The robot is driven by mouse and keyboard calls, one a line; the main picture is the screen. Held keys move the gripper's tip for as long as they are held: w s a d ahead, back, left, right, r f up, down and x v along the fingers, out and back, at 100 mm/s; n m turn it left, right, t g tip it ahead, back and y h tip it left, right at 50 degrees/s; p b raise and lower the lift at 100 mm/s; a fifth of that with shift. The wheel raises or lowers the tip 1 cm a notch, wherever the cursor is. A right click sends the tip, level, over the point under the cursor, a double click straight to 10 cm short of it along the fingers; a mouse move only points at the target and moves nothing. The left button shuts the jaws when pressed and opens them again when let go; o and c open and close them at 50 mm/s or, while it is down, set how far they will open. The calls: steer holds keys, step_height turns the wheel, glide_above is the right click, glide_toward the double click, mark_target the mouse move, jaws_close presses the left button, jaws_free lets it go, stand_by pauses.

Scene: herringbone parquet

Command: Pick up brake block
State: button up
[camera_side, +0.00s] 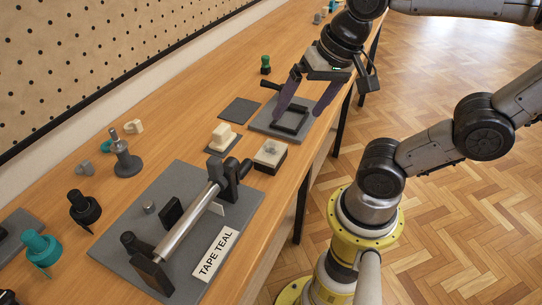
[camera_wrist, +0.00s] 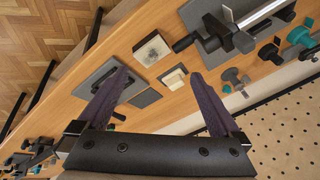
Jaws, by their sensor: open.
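No part is labelled as the brake block, and I cannot tell for sure which it is. A cream stepped block (camera_side: 223,135) sits on a small dark pad; it also shows in the wrist view (camera_wrist: 174,78). A cream-topped block with a dark base (camera_side: 270,154) lies nearer the bench's front edge, and also in the wrist view (camera_wrist: 152,48). Small black blocks (camera_side: 172,211) stand by a steel bar on a grey plate. My gripper (camera_side: 298,113) is open and empty, above a grey plate with a black frame (camera_side: 290,121).
A bare dark mat (camera_side: 240,110), a grey post (camera_side: 125,160), and black and teal knobs (camera_side: 40,247) stand around. A pegboard (camera_side: 90,50) bounds the back.

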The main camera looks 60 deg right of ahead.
steer(key=w+d+m+g, duration=0.1)
steer(key=w+m+g, duration=0.2)
steer(key=w+m, duration=0.35)
steer(key=m+g, duration=0.1)
steer(key=m, duration=0.2)
glide_above(271, 151)
steer(key=f, duration=1)
steer(key=shift+d+f, duration=0.2)
steer(key=shift+a+f, duration=0.15)
steer(key=shift+f, duration=2.75)
jaws_close()
